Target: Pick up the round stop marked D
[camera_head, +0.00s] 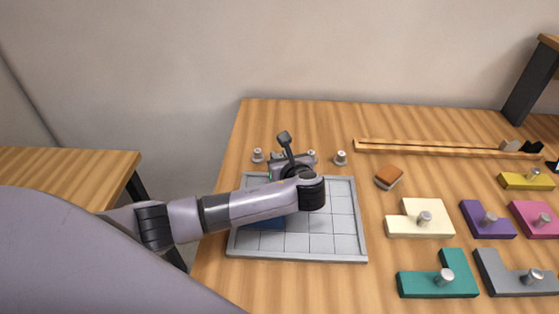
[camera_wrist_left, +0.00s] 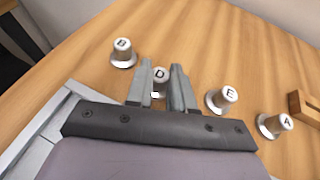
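The round stop marked D (camera_wrist_left: 160,77) is a small silver knob standing on the wooden table. In the left wrist view it shows between the two fingertips of my left gripper (camera_wrist_left: 162,84), which hide parts of its sides. The fingers are apart, and I see no clear grip on the stop. In the head view my left gripper (camera_head: 291,166) is over the back edge of the grey grid tray, and stop D is hidden behind it. My right gripper is not in view.
Stop B (camera_wrist_left: 122,52) stands left of D; stops E (camera_wrist_left: 223,98) and A (camera_wrist_left: 272,124) stand right. The grid tray (camera_head: 362,235) lies under my left arm. An orange-topped block (camera_head: 389,175), several knobbed coloured pieces and a wooden rail (camera_head: 430,147) are on the right.

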